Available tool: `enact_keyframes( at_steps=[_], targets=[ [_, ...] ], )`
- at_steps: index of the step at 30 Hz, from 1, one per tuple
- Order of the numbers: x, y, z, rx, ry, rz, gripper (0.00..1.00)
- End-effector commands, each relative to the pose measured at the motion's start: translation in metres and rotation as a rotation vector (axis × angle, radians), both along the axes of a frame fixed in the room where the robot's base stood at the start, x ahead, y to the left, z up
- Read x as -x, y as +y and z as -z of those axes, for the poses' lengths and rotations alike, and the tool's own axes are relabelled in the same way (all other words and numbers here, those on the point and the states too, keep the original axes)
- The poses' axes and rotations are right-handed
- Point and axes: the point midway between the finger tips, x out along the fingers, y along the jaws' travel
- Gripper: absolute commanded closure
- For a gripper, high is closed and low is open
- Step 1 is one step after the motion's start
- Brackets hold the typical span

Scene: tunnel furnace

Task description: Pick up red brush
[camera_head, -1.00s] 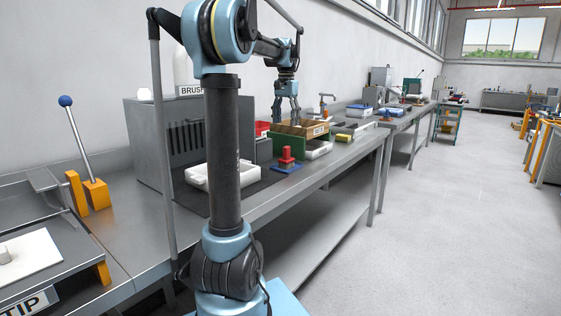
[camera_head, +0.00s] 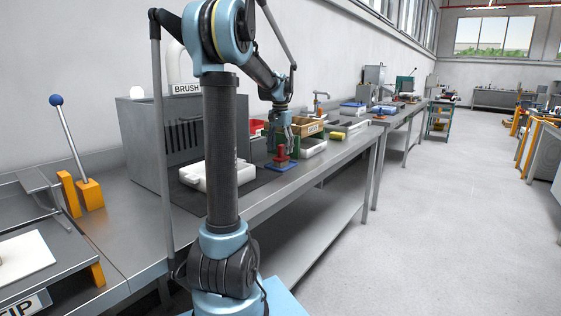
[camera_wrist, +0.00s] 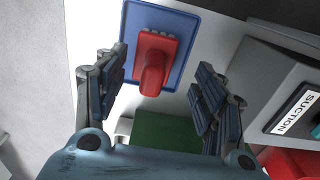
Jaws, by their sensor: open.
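My gripper (camera_head: 282,146) is just above the brush in the head view. In the wrist view my gripper (camera_wrist: 160,85) has its two fingers spread apart, one on each side of the brush, with gaps on both sides. It is open and holds nothing.
A white tray (camera_head: 193,176) lies left of the brush on the bench (camera_head: 268,192). A wooden box (camera_head: 311,126) and a green box (camera_wrist: 160,133) stand close behind. A grey box marked SUCTION (camera_wrist: 260,65) is to the right in the wrist view.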

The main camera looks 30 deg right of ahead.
Motion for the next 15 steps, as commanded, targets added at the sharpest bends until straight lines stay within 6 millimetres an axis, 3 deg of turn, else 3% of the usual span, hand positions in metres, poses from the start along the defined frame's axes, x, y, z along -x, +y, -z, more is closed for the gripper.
enact_keyframes(
  at_steps=[9, 15],
  targets=[
    [0.005, -0.005, 0.04, 0.0, 0.0, 0.001, 0.37],
    [0.005, -0.004, 0.049, 0.0, 0.0, 0.001, 0.37]
  ],
)
